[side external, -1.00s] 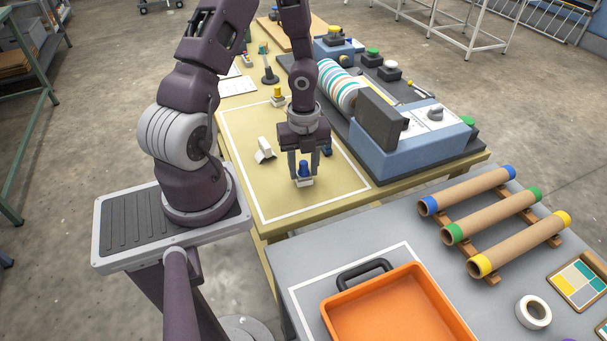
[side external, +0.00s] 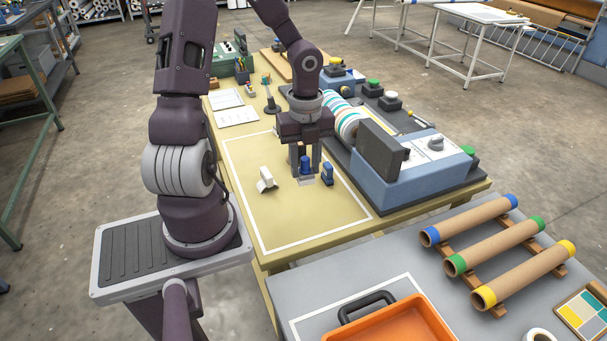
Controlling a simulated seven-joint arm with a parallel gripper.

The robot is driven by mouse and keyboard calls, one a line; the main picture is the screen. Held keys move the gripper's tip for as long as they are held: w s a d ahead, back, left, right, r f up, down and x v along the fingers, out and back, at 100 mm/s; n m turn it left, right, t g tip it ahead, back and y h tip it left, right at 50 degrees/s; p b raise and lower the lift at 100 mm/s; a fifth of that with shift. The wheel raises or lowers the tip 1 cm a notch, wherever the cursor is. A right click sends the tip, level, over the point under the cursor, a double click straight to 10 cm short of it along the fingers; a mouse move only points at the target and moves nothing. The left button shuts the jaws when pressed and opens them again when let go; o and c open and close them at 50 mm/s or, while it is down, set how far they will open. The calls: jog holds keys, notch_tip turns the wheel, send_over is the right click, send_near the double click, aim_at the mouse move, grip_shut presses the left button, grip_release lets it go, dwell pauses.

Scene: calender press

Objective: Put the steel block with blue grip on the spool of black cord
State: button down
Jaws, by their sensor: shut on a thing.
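The steel block with blue grip (side external: 306,180) is between the fingers of my gripper (side external: 306,172). The gripper is shut on its blue grip, and the pale steel part shows below the fingertips. It appears to hang above the tan mat area of the bench, though the height is hard to judge. I cannot pick out the spool of black cord with certainty. A dark upright piece on a round black base (side external: 272,107) stands farther back, too small to identify.
A second blue piece (side external: 327,175) stands close to the right of the held block. A white angled piece (side external: 266,180) lies to the left. The blue press (side external: 405,160) borders the right side. The front of the white-outlined area is clear.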

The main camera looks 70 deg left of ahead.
jog(key=w+a+r+n, duration=0.3)
jog(key=a+r+n, duration=0.1)
jog(key=a+n, duration=0.6)
jog(key=w+a+r+n, duration=0.3)
jog(key=a+r+n, duration=0.1)
jog(key=a+n, duration=0.5)
jog(key=f, duration=0.9)
jog(key=shift+s+a+f, duration=0.1)
jog(key=shift+a+f, duration=0.15)
jog(key=shift+f, duration=0.1)
jog(key=shift+f, duration=0.1)
jog(key=c, duration=1)
grip_release()
